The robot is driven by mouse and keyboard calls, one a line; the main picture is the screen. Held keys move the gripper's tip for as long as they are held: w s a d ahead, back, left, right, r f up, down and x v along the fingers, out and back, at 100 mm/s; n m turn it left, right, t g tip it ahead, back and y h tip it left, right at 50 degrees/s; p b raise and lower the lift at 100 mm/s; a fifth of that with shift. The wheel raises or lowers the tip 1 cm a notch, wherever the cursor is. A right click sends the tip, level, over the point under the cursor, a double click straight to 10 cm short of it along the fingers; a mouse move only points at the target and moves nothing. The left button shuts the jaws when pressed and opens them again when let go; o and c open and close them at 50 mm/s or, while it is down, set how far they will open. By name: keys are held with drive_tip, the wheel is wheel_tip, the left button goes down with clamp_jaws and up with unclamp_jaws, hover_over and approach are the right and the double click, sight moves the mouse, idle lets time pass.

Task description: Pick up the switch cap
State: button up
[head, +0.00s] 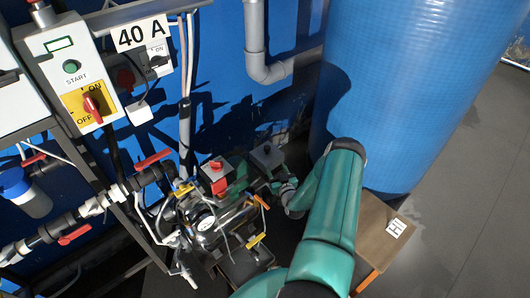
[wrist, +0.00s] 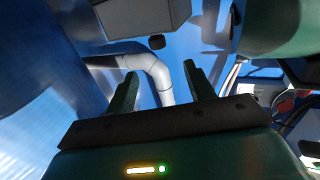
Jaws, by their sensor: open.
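A small black cap (wrist: 157,41) sits on a grey box (wrist: 135,14) at the top of the wrist view; it may be the switch cap, but I cannot be sure. In the head view a grey box with a small dark knob (head: 267,149) stands near the wall, right of the metal equipment. My gripper (wrist: 160,70) is open and empty. Its two dark green fingers point toward the box, and the cap shows beyond and between them, apart from both. In the head view my teal arm reaches down to this area, and the fingers are hard to make out there.
A cluster of pipes, valves and a red-topped part (head: 217,178) lies left of the grey box. A control panel (head: 78,85) with a red switch stands at upper left. A large blue tank (head: 405,80) is at right, with a wooden box (head: 375,240) below. A grey pipe (wrist: 157,75) runs behind my fingers.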

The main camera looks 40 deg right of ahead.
sight(268, 151)
drive_tip(key=x, duration=1.3)
drive_tip(key=shift+w+d+f, duration=0.3)
drive_tip(key=shift+d, duration=0.05)
drive_tip(key=c, duration=1.1)
drive_tip(key=shift+r, duration=0.1)
